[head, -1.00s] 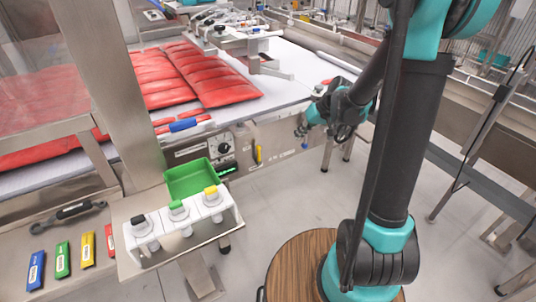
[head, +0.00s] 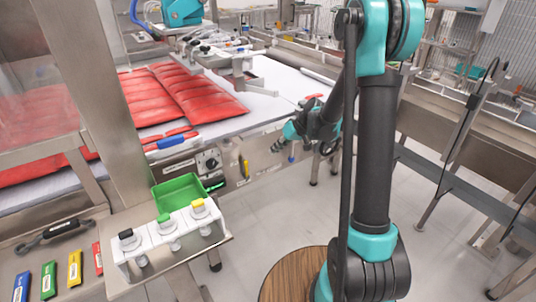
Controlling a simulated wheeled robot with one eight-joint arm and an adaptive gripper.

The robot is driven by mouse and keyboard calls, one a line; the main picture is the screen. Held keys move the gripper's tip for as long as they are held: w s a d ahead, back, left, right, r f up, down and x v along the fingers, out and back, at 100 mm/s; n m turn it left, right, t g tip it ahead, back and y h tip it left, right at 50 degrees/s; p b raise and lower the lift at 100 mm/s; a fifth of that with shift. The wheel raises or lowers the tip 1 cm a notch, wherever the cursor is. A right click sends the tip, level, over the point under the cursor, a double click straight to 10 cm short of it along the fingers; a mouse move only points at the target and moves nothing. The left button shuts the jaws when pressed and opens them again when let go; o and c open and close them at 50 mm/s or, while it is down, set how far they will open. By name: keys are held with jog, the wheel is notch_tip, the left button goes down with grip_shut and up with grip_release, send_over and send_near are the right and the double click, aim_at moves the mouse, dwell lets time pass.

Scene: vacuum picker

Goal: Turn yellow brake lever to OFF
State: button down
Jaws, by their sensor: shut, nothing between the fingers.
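The yellow brake lever (head: 245,168) is a small upright yellow handle on the steel front panel (head: 266,163) below the conveyor. It stands right of a black rotary dial (head: 209,162). Its OFF marking is too small to read. My gripper (head: 277,147) is at the end of the arm reaching in from the right. It is shut and empty, in front of the panel, to the right of the yellow lever and slightly above it in the picture. It looks apart from the lever.
Red padded packs (head: 190,98) lie on the white conveyor (head: 285,88). A green tray (head: 180,192) and a white stand (head: 172,238) with black, green and yellow-topped bottles are nearer, at left. A steel post (head: 107,110) rises at left.

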aim_at(246, 169)
jog(key=shift+s+a+f, duration=0.1)
jog(key=shift+a+f, duration=1)
jog(key=shift+a, duration=0.3)
jog(key=shift+w+a+f, duration=0.1)
jog(key=shift+a+f, duration=1.05)
jog(key=shift+a, duration=0.3)
jog(key=shift+s+a+f, duration=0.1)
jog(key=shift+a+f, duration=1)
jog(key=shift+a, duration=0.3)
